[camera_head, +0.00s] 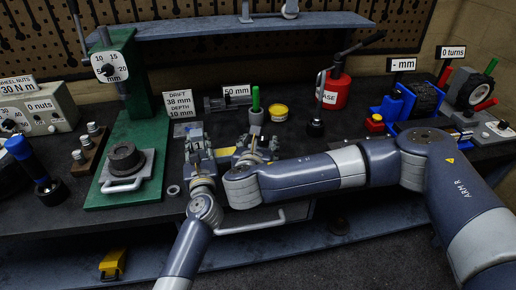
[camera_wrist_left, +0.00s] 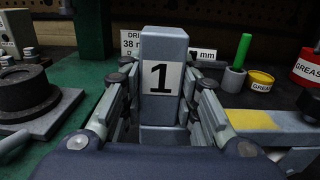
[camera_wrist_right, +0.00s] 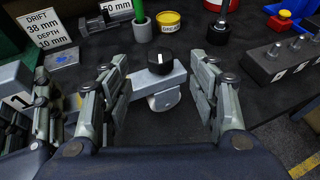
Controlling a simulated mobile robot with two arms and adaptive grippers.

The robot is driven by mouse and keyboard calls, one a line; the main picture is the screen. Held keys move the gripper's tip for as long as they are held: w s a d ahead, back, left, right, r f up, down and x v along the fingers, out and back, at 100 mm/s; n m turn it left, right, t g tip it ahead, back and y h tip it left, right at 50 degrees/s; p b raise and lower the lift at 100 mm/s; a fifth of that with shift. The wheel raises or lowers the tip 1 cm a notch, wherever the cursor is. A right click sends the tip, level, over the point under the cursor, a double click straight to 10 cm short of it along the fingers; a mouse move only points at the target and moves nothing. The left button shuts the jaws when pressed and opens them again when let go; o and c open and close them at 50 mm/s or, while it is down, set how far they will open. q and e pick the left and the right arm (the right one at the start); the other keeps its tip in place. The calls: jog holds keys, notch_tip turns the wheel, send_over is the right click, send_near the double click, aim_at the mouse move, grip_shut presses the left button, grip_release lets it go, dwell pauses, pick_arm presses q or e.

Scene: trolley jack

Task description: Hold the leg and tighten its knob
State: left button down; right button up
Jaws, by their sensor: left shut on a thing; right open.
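The leg is a grey upright block marked 1 (camera_wrist_left: 160,75). In the left wrist view it stands between the fingers of my left gripper (camera_wrist_left: 163,108), which is shut on it. A grey bar with a yellow band (camera_wrist_left: 252,121) lies to its right. My left gripper (camera_head: 197,145) is beside my right one in the head view. A black knob with a white mark (camera_wrist_right: 161,62) sits on a grey block in the right wrist view. My right gripper (camera_wrist_right: 165,90) is open, its fingers on either side of the knob, apart from it. I cannot make out the knob in the head view.
A yellow tin (camera_head: 278,113) and a green-handled tool (camera_head: 255,99) stand behind my grippers. A red grease can (camera_head: 336,92) is further right. A green press (camera_head: 122,150) stands to the left. My right forearm crosses the bench front.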

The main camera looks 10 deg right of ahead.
pick_arm(q)
jog(key=shift+f, duration=0.5)
pick_arm(e)
jog(key=shift+v, duration=1.4)
pick_arm(q)
jog(key=c, duration=1.2)
grip_release()
jog(key=shift+o, duration=0.2)
jog(key=shift+w+r, duration=0.1)
jog(key=shift+w, duration=0.05)
pick_arm(e)
jog(key=shift+w+f, duration=0.15)
jog(key=shift+w, duration=0.05)
pick_arm(q)
jog(key=shift+r, duration=0.15)
